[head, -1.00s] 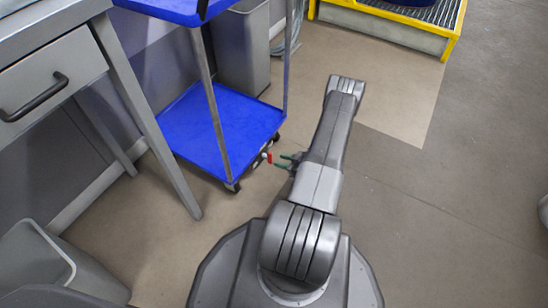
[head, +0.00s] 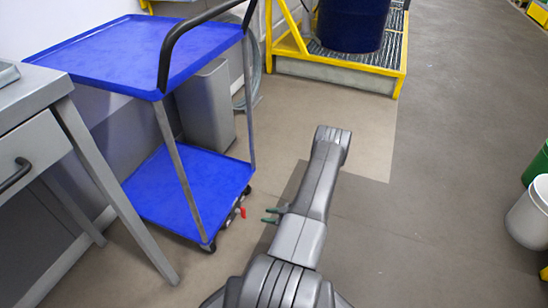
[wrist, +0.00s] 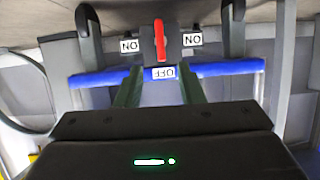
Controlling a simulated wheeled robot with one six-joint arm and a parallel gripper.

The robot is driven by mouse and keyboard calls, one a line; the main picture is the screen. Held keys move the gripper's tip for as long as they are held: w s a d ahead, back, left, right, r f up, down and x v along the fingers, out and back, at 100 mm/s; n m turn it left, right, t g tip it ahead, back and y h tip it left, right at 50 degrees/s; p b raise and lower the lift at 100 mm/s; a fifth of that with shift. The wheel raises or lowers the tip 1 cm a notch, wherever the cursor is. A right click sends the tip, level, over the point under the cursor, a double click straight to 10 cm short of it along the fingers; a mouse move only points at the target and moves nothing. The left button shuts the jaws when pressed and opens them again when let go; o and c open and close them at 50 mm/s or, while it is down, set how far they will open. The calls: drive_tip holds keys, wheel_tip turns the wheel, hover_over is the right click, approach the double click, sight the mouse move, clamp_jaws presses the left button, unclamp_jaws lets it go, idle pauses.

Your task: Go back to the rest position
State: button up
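My gripper (head: 271,215) shows in the head view to the right of the blue cart, its green fingers pointing left. In the wrist view its two fingers (wrist: 158,95) are apart with nothing between them, so it is open and empty. A red switch handle (head: 241,212) sits just left of the fingertips in the head view. In the wrist view the red handle (wrist: 160,40) is beyond the fingers, among upside-down ON and OFF labels. I see no contact between fingers and handle. My arm is stretched forward, low over the floor.
A cart with blue shelves (head: 148,47) stands left of my arm. A grey table (head: 50,125) is at the near left. A blue drum (head: 350,22) stands on a yellow-framed grating (head: 398,60) ahead. A white bin (head: 530,215) is far right. The floor right of my arm is clear.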

sight(245, 213)
drive_tip(key=b+x, duration=0.4)
drive_tip(key=x, duration=0.9)
drive_tip(key=shift+a, duration=0.3)
drive_tip(key=shift+d, duration=0.1)
